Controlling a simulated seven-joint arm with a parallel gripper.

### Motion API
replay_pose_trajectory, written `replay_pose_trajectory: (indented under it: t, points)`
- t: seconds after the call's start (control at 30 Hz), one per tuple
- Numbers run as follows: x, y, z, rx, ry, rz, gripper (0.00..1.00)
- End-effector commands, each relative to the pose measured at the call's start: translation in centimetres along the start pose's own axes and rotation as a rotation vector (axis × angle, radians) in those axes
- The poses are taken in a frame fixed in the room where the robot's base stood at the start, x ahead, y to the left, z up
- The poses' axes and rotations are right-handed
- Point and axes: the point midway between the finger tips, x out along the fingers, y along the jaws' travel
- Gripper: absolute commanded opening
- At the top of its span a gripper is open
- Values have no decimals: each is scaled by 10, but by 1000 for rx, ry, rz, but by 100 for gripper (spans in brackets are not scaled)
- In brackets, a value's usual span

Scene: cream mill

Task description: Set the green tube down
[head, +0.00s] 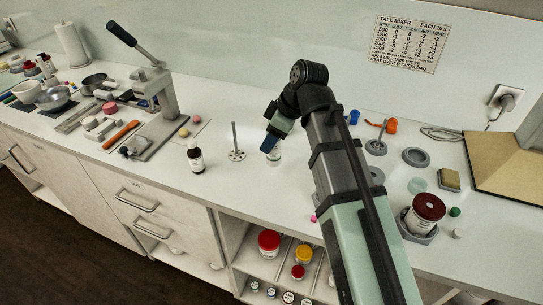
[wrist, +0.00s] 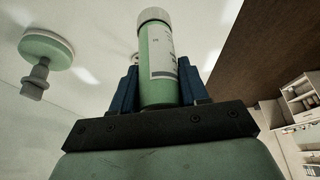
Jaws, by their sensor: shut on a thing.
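The green tube (wrist: 158,62) has a white cap and a white printed label. In the wrist view it stands between the blue fingers of my gripper (wrist: 158,88), which is shut on it.
A metal rod on a round perforated base (head: 237,154) stands just left of the tube, with a dark bottle (head: 195,158) further left. A lever press (head: 155,95) stands beyond. The counter's front edge is near, above open shelves.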

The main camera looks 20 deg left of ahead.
Motion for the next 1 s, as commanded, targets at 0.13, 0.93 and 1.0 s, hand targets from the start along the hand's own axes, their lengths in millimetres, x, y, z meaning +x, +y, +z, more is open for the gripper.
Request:
replay_pose_trajectory:
  t: [0.13,0.93,1.0]
  points:
    - [16,-1,8,1,0,0,16]
    - [52,0,24,1,0,1,16]
    - [54,0,24,1,0,1,16]
